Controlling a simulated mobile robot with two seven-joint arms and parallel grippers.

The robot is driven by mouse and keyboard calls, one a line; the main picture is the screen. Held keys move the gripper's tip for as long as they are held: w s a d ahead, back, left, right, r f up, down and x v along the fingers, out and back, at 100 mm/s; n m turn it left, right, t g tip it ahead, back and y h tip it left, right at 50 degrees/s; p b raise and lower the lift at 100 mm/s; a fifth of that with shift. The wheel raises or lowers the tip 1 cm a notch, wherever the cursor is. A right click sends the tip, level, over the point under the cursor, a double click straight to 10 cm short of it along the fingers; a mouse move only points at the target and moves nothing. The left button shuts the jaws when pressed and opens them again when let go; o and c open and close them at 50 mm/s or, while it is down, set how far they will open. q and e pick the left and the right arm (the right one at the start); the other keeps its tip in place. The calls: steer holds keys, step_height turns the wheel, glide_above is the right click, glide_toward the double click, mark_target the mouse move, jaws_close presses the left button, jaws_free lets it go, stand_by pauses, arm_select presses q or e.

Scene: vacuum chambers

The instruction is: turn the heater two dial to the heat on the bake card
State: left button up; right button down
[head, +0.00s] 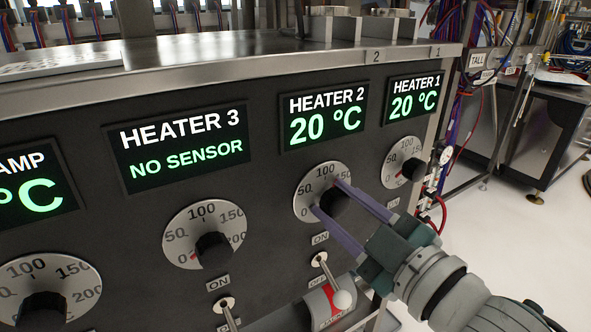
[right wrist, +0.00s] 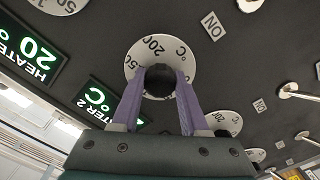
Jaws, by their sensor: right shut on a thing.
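The heater two dial (head: 308,188) is a white round scale with a black knob (head: 334,203) under the HEATER 2 display (head: 323,117), which reads 20 °C. My right gripper (head: 327,197) has its two purple fingers on either side of this knob and is shut on it. In the right wrist view the knob (right wrist: 160,83) sits between the fingertips, in front of the white scale (right wrist: 134,62). The knob's pointer is hidden, so its setting cannot be read. I cannot make out a bake card. My left gripper is not in view.
The heater one dial (head: 400,156) is close on the right, and the heater three dial (head: 203,219) is on the left; its display reads NO SENSOR. A toggle switch (head: 331,277) with a pale ball tip is below the gripped dial, near my arm. Open floor lies at right.

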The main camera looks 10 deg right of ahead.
steer(key=m+p, duration=0.1)
steer(key=m, duration=0.4)
steer(key=shift+m, duration=0.3)
stand_by(0.4)
steer(key=shift+c, duration=2.1)
jaws_free()
steer(key=shift+s+d, duration=0.1)
steer(key=shift+s, duration=0.2)
steer(key=p+v, duration=0.3)
steer(key=v, duration=0.6)
steer(key=shift+s, duration=0.15)
